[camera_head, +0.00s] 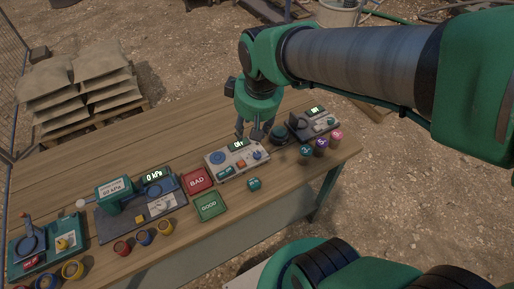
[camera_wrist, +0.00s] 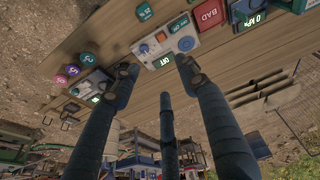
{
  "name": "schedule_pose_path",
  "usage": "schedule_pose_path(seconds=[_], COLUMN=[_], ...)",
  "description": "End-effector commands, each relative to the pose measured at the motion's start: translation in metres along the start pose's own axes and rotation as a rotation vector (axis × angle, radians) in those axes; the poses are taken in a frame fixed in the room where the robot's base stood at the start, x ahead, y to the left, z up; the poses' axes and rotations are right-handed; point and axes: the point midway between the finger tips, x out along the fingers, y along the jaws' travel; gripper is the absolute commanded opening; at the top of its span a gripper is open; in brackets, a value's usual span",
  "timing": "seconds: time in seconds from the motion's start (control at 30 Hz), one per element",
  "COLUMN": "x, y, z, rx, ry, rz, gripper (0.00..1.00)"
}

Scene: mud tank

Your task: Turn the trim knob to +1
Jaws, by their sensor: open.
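No trim label or scale is legible, so I cannot tell the knob's setting. My gripper (camera_head: 253,135) hangs open and empty just behind the box; its spread fingers (camera_wrist: 155,75) show in the wrist view, touching no control.
Red BAD (camera_head: 197,181) and green GOOD (camera_head: 209,206) pads lie left, near a small teal cube (camera_head: 254,184).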

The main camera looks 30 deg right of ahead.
Motion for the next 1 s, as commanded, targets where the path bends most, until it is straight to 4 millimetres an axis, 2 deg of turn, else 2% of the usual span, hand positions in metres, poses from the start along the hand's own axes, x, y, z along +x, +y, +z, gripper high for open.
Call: schedule_pose_path(seconds=[0.2, 0.43, 0.8, 1.0], x=[0.028, 0.065, 0.126, 0.143], y=[0.021, 0.042, 0.071, 0.077], z=[-0.020, -0.034, -0.037, -0.036], rx=[-0.077, -0.160, -0.278, -0.311], ry=[-0.077, -0.149, -0.247, -0.267], rz=[-0.018, -0.048, -0.109, -0.127], gripper=[0.44, 0.44, 0.44, 0.44])
